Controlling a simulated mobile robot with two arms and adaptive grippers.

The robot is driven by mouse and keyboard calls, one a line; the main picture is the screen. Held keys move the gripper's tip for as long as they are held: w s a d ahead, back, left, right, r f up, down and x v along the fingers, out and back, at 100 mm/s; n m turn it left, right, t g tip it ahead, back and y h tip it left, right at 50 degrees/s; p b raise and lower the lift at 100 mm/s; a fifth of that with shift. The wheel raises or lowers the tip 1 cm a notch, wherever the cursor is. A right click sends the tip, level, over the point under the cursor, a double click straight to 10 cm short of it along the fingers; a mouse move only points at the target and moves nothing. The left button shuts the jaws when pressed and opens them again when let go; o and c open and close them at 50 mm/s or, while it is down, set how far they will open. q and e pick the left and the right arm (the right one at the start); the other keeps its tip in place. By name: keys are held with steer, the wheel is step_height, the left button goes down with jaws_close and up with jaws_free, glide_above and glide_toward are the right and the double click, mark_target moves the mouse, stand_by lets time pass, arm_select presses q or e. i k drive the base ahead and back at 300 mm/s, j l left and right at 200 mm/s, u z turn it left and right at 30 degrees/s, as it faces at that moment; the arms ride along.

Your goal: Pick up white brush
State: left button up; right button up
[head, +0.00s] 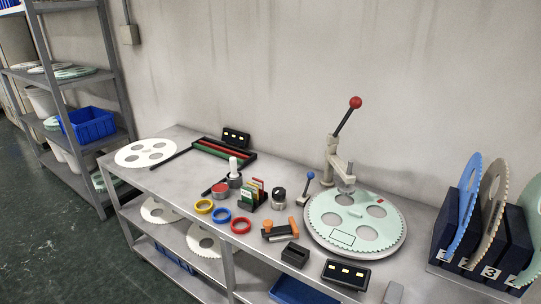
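A small upright item with a white top (233,164) stands near the middle of the grey workbench (180,170). It rises from a dark round base or pot, and it looks like the white brush, though it is too small to be sure. A red-topped round pot (220,190) is just to its left and a card holder (252,194) to its right. Neither of my grippers shows in the head view.
Yellow (203,207), blue (221,215) and red (241,226) rings lie in front. A lever press (334,160) rises beside a round plate (352,249) on the right. A blue-black rack (449,238) holds toothed discs. Shelving (104,80) stands left.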

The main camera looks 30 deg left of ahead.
mark_target(234, 175)
steer(key=u, duration=1.2)
